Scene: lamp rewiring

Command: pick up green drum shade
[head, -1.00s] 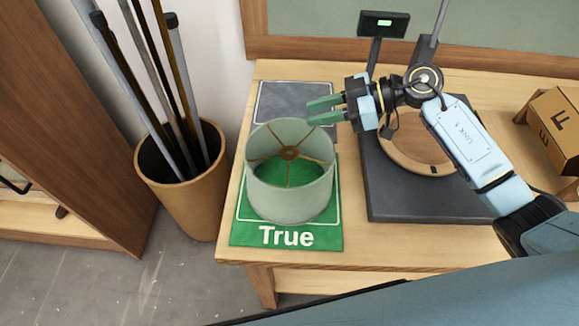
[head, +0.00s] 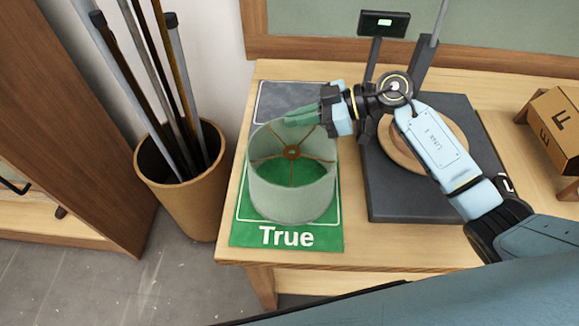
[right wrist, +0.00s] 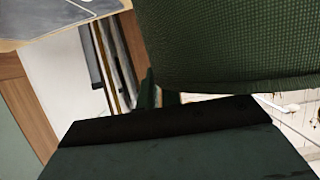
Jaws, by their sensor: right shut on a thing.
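The green drum shade (head: 290,195) stands upright on the green mat marked "True" (head: 245,238). It is pale grey-green outside, with an open top and a spoked wire ring inside. My right gripper (head: 303,118) is at the far side of the shade's top rim, its green fingers shut on the rim. In the right wrist view the woven dark green shade (right wrist: 235,40) fills the upper right, close against the finger. The exact grip on the rim is partly hidden. My left gripper is not in view.
A dark grey mat (head: 270,100) lies behind the shade. A black scale-like platform (head: 400,205) with a wooden ring and display post stands to the right. A cardboard box (head: 555,130) is at far right. A tan bin (head: 190,205) of poles stands left of the table.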

